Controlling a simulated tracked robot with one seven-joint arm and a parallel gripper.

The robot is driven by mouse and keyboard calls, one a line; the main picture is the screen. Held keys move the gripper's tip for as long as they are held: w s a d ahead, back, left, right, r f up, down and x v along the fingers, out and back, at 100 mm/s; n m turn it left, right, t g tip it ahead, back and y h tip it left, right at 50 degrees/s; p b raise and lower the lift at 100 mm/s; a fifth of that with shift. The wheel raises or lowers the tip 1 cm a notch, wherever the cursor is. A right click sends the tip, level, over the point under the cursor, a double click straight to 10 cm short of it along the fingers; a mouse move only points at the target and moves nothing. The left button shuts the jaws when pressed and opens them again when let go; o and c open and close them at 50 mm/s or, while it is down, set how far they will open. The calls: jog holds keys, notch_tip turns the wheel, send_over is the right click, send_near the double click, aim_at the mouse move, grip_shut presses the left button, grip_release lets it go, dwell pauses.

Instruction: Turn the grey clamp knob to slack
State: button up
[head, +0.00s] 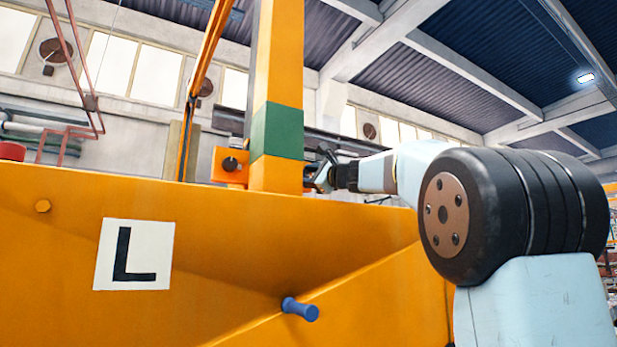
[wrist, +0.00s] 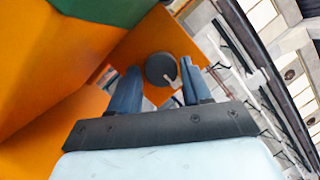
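The grey clamp knob (wrist: 160,69) is a dark round knob on an orange bracket (wrist: 150,42) in the wrist view. A small pale mark shows on its lower right edge. My gripper (wrist: 160,66) is open, with one blue-grey finger on each side of the knob in the picture. A gap shows on both sides; I cannot tell how far the fingertips reach over it. In the head view my gripper (head: 312,178) is just right of the orange post. A dark knob (head: 230,164) sits on an orange block left of the post; I cannot tell if it is the same one.
The orange post (head: 276,60) with a green band (head: 277,132) stands close beside my gripper. Below is a large orange panel (head: 230,240) with a white L plate (head: 134,254) and a blue peg (head: 300,309) sticking out.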

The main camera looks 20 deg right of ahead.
jog(key=c, duration=0.7)
jog(key=n, duration=0.2)
jog(key=n+g, duration=0.1)
jog(key=n, duration=0.2)
jog(key=shift+g, duration=0.3)
jog(key=n+g, duration=0.1)
jog(key=n, duration=0.3)
jog(key=shift+w+d+n, duration=0.1)
jog(key=shift+n, duration=0.3)
jog(key=n+g+h, duration=0.1)
jog(key=n, duration=0.3)
jog(key=shift+r, duration=0.15)
jog(key=shift+r+n+g+h, duration=0.1)
jog(key=shift+n+g+h, duration=0.45)
jog(key=shift+n, duration=1.25)
jog(key=shift+r+t+h, duration=0.1)
jog(key=shift+t+h, duration=0.15)
